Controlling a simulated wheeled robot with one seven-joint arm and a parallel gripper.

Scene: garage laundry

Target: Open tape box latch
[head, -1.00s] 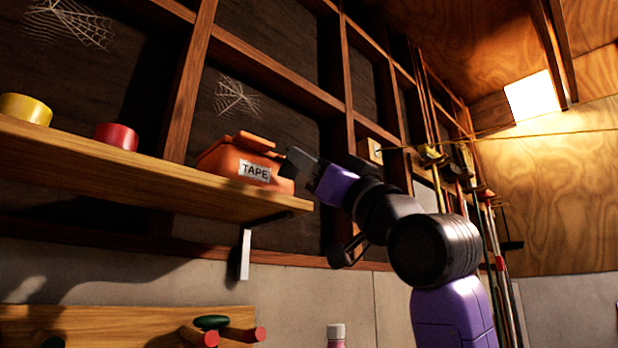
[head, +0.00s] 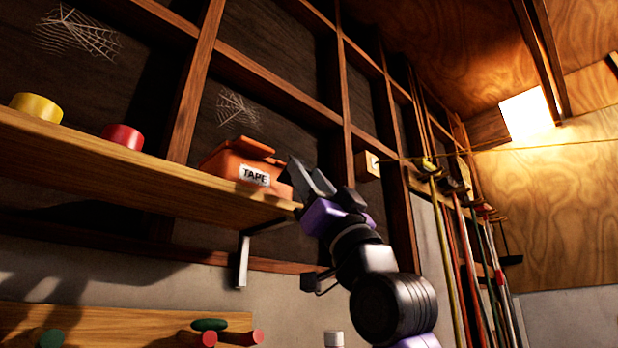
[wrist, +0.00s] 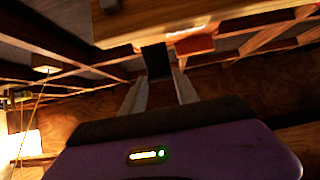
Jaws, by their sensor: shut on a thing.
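The orange tape box (head: 218,163) with a white TAPE label sits near the right end of the wooden shelf (head: 130,172). Its orange lid (head: 251,148) lies on top, and I cannot tell whether it is raised. My gripper (head: 298,172) is at the box's right end in the head view, hiding that end. In the wrist view, my gripper's fingers (wrist: 158,80) are shut on a dark flat piece (wrist: 155,60), which looks like the latch. The orange box (wrist: 195,45) shows just right of this piece, beyond the fingertips.
A red tape roll (head: 123,136) and a yellow one (head: 37,107) stand farther left on the shelf. A metal bracket (head: 243,262) is under the shelf. Long-handled tools (head: 470,240) hang at the right. A peg rail (head: 110,318) is below.

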